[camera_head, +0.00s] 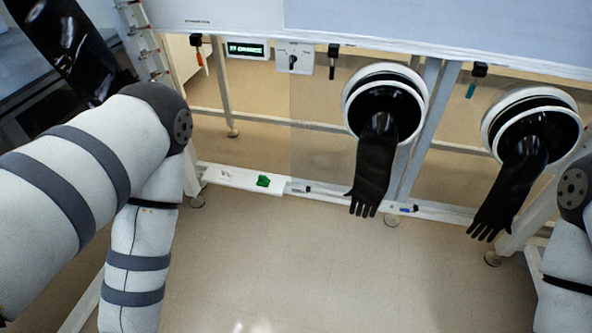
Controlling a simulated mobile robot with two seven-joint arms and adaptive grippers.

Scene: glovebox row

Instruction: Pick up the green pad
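Two black gloves (371,172) and (507,190) hang from round white ports over the rail. A small display (247,50) and a switch box (294,57) sit above. Small pens lie along the rail. The floor (290,270) in front is clear.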

